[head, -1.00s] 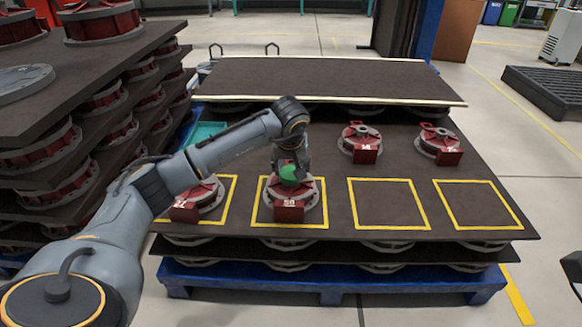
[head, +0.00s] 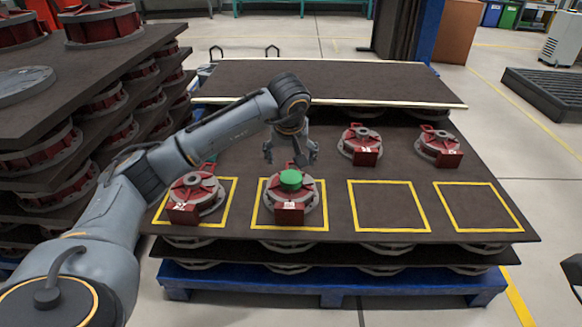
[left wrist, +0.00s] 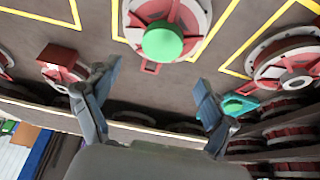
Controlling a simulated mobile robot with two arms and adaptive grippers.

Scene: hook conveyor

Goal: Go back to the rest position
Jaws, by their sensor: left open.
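My left gripper (head: 291,154) is open and empty, just behind and above a red and grey hub part (head: 289,208) with a green cap (head: 290,178). The hub sits inside the second yellow square from the left. In the left wrist view the fingers of my left gripper (left wrist: 156,74) are spread wide, and the green cap (left wrist: 162,42) lies beyond them, apart from both. Another hub part (head: 196,196) sits in the leftmost yellow square. My right gripper is not visible.
Two more hubs (head: 360,145) (head: 438,145) stand at the back right of the dark board (head: 330,170). The two right yellow squares (head: 388,206) (head: 478,207) are empty. A tall stack of loaded boards (head: 100,75) stands close on the left. A raised dark panel (head: 330,80) lies behind.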

